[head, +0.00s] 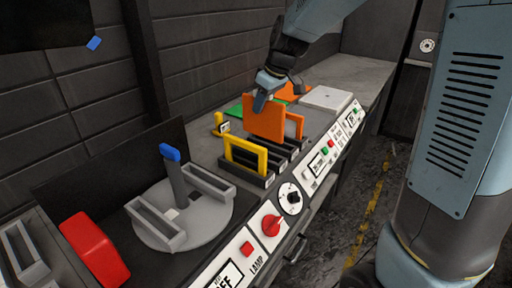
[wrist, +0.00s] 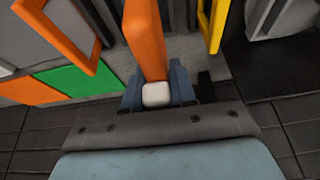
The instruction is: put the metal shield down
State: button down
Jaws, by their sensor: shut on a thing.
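My gripper (head: 262,98) is shut on an upright solid orange plate (head: 266,122), which I take for the metal shield. In the wrist view the orange plate (wrist: 146,38) stands out between the two blue fingers (wrist: 156,88), with a small white block (wrist: 155,95) at its gripped end. The plate is at the black slotted rack (head: 262,172), between a yellow frame (head: 246,154) and an orange frame (head: 294,126). Its lower edge is partly hidden, so I cannot tell whether it sits in a slot or hangs above.
A green patch (head: 242,109) and an orange patch (head: 294,92) lie behind the rack. A white plate (head: 326,97) lies to the right. A grey round turntable (head: 190,222) with a blue-topped post and a red block (head: 94,250) stand left. Control panels line the front edge.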

aim_at(258, 130)
jog(key=f, duration=0.3)
jog(key=a+f, duration=0.1)
jog(key=f, duration=0.2)
jog(key=shift+s+a, duration=0.1)
jog(key=shift+s, duration=0.05)
jog(key=shift+f, duration=1.6)
jog(key=c, duration=0.9)
grip_release()
